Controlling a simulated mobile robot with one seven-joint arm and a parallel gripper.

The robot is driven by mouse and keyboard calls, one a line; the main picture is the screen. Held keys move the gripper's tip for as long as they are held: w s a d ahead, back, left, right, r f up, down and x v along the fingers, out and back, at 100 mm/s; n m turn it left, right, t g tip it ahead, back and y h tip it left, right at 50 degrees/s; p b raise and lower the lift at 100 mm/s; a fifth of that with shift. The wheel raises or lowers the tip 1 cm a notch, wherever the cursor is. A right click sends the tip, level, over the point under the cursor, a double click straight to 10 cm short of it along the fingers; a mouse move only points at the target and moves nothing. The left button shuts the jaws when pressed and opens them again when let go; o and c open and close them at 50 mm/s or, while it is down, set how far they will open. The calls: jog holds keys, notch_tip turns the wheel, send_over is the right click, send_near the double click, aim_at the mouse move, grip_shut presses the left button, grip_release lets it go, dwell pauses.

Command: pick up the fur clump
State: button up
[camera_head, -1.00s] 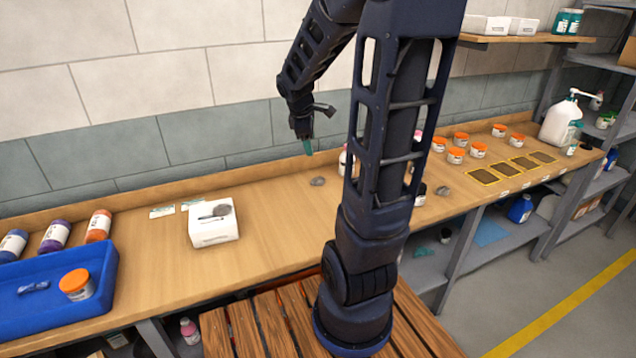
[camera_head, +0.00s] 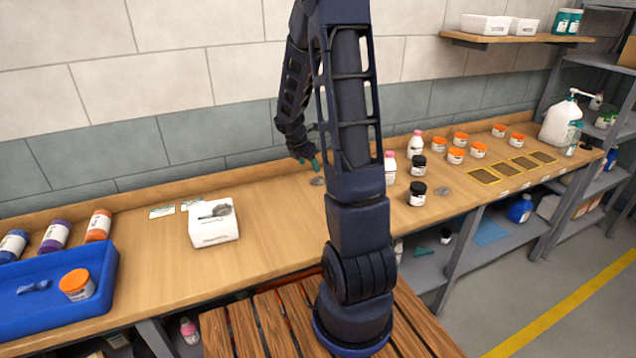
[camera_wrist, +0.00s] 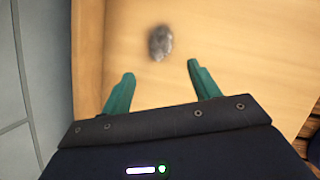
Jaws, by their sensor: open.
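A small grey fur clump (camera_head: 317,181) lies on the wooden counter (camera_head: 275,215), close to the tips of my gripper (camera_head: 314,165). In the wrist view the fur clump (camera_wrist: 160,42) lies a little beyond the two green fingertips of my gripper (camera_wrist: 160,72), about midway between their lines. The fingers are spread open with nothing between them, and they look apart from the clump.
Pink-capped bottles (camera_head: 415,145) and black-lidded jars (camera_head: 417,193) stand right of my arm, with several orange-lidded jars behind. A blue tray (camera_head: 100,285) is at far left. The tiled wall (camera_head: 180,135) runs behind the counter. The counter between white box and clump is bare.

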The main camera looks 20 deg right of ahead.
aim_at(316, 178)
jog(key=shift+d+x, duration=0.1)
jog(key=shift+x, duration=2.15)
jog(key=shift+d+x, duration=0.15)
jog(key=shift+x, duration=2.1)
jog(key=shift+s+r, duration=0.1)
jog(key=shift+s, duration=0.05)
jog(key=c, duration=1.1)
